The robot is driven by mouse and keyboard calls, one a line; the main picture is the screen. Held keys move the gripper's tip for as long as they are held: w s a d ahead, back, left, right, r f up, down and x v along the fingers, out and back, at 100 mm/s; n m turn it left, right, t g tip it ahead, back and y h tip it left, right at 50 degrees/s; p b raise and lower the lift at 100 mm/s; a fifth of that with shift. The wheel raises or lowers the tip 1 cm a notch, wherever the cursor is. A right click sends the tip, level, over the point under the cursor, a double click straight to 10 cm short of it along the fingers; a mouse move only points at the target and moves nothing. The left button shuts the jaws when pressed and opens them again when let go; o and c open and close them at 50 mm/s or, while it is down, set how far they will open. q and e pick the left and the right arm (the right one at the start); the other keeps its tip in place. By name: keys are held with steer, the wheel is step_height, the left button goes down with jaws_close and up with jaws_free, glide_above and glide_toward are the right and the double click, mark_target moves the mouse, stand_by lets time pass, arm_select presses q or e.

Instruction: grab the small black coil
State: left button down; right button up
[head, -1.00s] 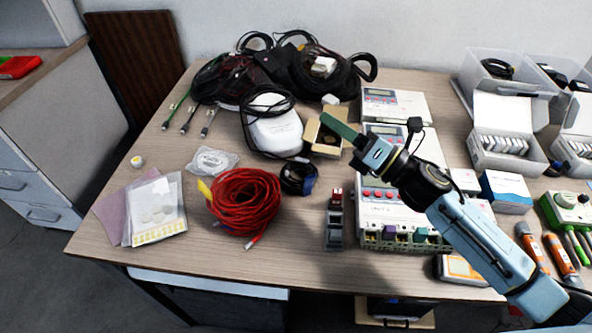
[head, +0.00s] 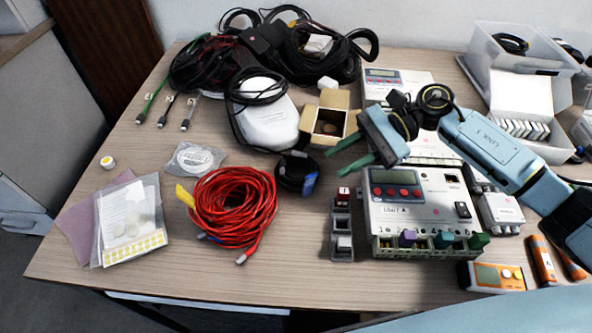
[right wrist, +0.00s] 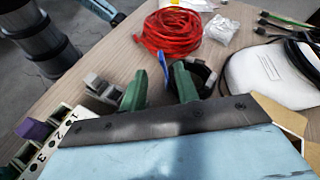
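The small black coil (head: 294,172), with a blue tag, lies on the table between the red cable coil and the white device box. It also shows in the right wrist view (right wrist: 208,76), just beyond the green fingertips and partly hidden by one finger. My right gripper (head: 336,162) is to the right of the coil in the head view. Its two green fingers are apart, with nothing between them; they also show in the right wrist view (right wrist: 160,88). My left gripper is not in view.
A red cable coil (head: 232,208) lies left of the black coil. An open cardboard box (head: 329,120) stands behind it. A small grey switch block (head: 342,240) and a white device with a display (head: 425,205) stand to the right. Bare table lies in front.

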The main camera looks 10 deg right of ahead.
mark_target(310, 177)
steer(key=x, duration=0.7)
steer(key=shift+w+a+f, duration=0.1)
steer(key=shift+a+f, duration=0.1)
steer(key=shift+a, duration=0.15)
jaws_close()
stand_by(1.1)
